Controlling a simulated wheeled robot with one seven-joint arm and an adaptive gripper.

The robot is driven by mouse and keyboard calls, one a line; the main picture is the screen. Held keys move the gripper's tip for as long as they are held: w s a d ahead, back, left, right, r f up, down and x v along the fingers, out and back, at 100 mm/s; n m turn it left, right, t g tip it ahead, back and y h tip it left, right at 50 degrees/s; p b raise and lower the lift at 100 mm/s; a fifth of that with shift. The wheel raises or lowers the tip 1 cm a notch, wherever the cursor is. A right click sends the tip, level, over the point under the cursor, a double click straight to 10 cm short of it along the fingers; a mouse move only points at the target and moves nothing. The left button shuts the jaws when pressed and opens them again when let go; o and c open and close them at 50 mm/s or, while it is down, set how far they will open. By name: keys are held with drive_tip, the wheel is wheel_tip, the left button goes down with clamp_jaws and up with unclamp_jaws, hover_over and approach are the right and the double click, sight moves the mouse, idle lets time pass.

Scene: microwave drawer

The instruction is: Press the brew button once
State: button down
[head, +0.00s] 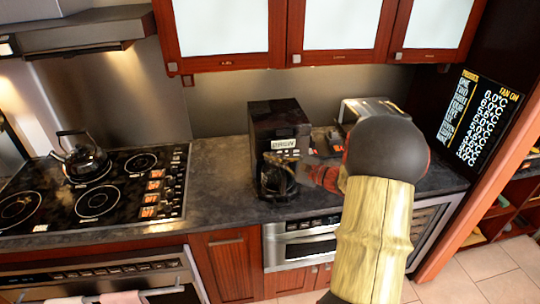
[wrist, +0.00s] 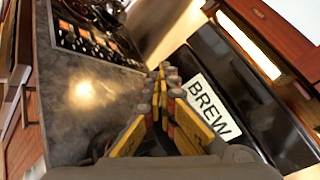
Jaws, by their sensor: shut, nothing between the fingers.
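The black coffee maker (head: 279,118) stands on the counter, with a white label on its upper front. In the wrist view the label reads BREW (wrist: 209,106) on the machine's dark front (wrist: 225,75). A glass carafe (head: 276,180) sits in the lower part of the machine. My gripper (wrist: 165,75) is shut and empty, its yellow fingers together beside the label in the wrist view. In the head view my gripper (head: 300,163) is at the machine's front right, partly hidden by my arm. I cannot tell whether the fingertips touch the machine. The button itself is not clearly distinguishable.
A stove (head: 100,190) with a kettle (head: 80,158) is to the left. A toaster (head: 370,110) stands right of the machine, behind my arm. Cabinets (head: 225,30) hang above. The counter (head: 222,180) between stove and machine is clear.

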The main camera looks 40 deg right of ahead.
drive_tip(key=shift+s+a, duration=0.35)
drive_tip(key=shift+s, duration=0.25)
drive_tip(key=shift+s, duration=0.1)
drive_tip(key=s+a, duration=0.1)
drive_tip(key=s, duration=0.1)
drive_tip(key=s+a, duration=0.1)
drive_tip(key=s, duration=0.1)
drive_tip(key=shift+a, duration=0.3)
idle(0.8)
